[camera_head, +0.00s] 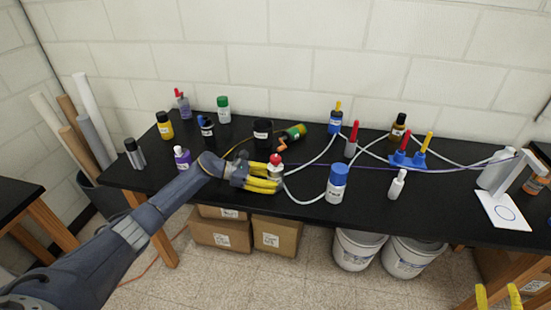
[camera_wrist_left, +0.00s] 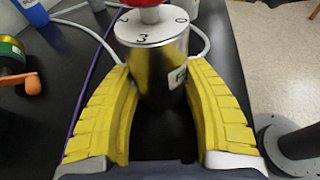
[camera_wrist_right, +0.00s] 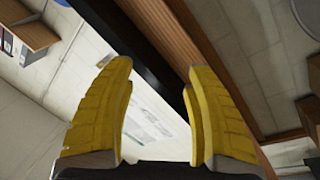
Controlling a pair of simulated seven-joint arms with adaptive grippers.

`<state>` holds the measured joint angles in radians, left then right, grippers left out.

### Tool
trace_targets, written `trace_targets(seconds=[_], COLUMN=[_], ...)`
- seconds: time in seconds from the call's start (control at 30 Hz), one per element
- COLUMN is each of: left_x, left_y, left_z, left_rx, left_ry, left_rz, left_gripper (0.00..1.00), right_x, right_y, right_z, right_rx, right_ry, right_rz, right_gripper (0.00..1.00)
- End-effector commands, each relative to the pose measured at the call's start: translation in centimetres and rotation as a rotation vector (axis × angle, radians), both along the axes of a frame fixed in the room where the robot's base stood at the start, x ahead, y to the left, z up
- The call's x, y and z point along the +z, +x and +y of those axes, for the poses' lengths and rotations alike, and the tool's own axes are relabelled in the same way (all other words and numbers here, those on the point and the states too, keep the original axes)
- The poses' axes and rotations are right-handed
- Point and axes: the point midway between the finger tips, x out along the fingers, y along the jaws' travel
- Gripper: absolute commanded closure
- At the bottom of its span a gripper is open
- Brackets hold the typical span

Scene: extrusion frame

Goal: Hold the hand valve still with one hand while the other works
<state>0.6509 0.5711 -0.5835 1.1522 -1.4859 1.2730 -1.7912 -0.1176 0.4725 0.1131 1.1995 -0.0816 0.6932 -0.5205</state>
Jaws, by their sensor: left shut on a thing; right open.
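The hand valve (camera_head: 276,170) is a short silver cylinder with a red knob, on the black table near its front edge. In the left wrist view the valve (camera_wrist_left: 158,62) shows its dial face with the figure 3 toward the gripper. My left gripper (camera_head: 279,183) has its yellow fingers closed around the valve's body, one on each side. The fingers also show in the left wrist view (camera_wrist_left: 160,85). My right gripper (camera_head: 498,290) is open and empty at the lower right, away from the table top; it also shows in the right wrist view (camera_wrist_right: 158,75).
White tubing (camera_head: 310,158) runs near the valve. A blue-capped bottle (camera_head: 337,186) stands to its right, a black container (camera_head: 263,133) and a green-and-yellow cylinder (camera_head: 293,133) behind it. A white dropper bottle (camera_head: 397,185) stands further right. Buckets (camera_head: 357,250) and cartons (camera_head: 276,237) stand under the table.

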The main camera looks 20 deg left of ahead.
Motion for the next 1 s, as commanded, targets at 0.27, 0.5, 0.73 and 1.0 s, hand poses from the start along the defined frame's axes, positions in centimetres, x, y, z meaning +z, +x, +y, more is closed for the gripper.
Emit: trace_targets(seconds=[0.27,0.5,0.73,1.0], left_x=[-0.1,-0.1,-0.1,-0.1], left_y=[0.0,0.0,0.0,0.0], left_z=[0.0,0.0,0.0,0.0], left_rx=[0.000,0.000,-0.001,0.000], left_ry=[0.001,0.001,0.001,0.001], left_rz=[0.000,0.000,0.001,0.000], left_gripper=[0.67,0.67,0.67,0.67], right_x=[20.0,37.4,44.2,42.7], right_y=[7.9,10.6,15.9,25.2], right_z=[0.5,2.8,7.2,16.4], right_rx=[0.103,0.171,0.119,0.103], right_ry=[-0.135,-0.270,-0.261,-0.196], right_rz=[-0.313,-0.551,-0.579,-0.375], right_gripper=[0.46,0.46,0.46,0.46])
